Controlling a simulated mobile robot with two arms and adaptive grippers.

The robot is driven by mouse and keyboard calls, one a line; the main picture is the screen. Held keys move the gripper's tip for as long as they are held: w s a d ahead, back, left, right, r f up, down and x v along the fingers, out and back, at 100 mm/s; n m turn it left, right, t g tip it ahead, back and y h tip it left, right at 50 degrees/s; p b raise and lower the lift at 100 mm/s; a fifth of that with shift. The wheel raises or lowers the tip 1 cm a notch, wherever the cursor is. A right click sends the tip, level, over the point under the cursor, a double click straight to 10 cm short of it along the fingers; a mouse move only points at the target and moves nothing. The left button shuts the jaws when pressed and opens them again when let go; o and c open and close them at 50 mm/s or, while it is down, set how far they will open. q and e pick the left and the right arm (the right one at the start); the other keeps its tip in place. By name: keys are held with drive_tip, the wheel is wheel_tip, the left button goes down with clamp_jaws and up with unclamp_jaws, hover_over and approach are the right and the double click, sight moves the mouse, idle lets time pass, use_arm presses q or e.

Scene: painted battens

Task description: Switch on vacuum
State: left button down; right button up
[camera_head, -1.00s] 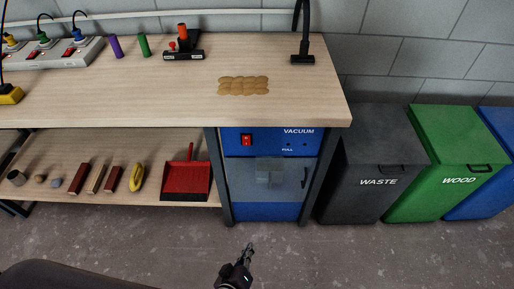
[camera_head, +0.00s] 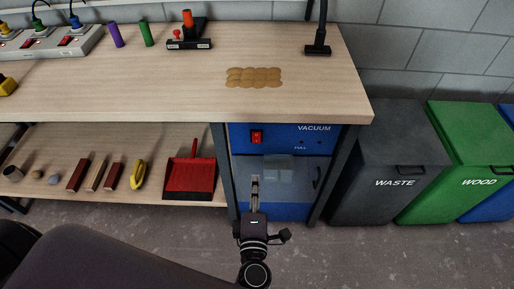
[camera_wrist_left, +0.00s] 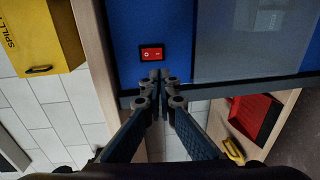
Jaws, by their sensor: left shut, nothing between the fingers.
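The vacuum (camera_head: 320,134) is a blue cabinet under the right end of the workbench, labelled VACUUM, with a clear front window. Its red rocker switch (camera_head: 256,136) sits at the upper left of the blue panel. The switch also shows in the left wrist view (camera_wrist_left: 152,54), just beyond the fingertips. My left gripper (camera_head: 255,178) is shut and empty, in front of the cabinet and below the switch in the head view. In the left wrist view its fingertips (camera_wrist_left: 160,76) meet close to the switch; contact cannot be told. My right gripper is not in view.
A lower shelf left of the cabinet holds a red dustpan (camera_head: 190,178) and several wood pieces. A black WASTE bin (camera_head: 390,160) and a green WOOD bin (camera_head: 470,150) stand to the right. Sawdust-coloured discs (camera_head: 254,77) lie on the workbench (camera_head: 130,85).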

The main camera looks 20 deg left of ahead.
sight(257, 142)
use_arm(q)
drive_tip(key=p+x, duration=0.1)
drive_tip(key=x, duration=1.1)
drive_tip(key=shift+w+a, duration=0.1)
drive_tip(key=shift+w, duration=0.2)
drive_tip(key=shift+w+a+f, duration=0.2)
drive_tip(key=shift+w, duration=0.45)
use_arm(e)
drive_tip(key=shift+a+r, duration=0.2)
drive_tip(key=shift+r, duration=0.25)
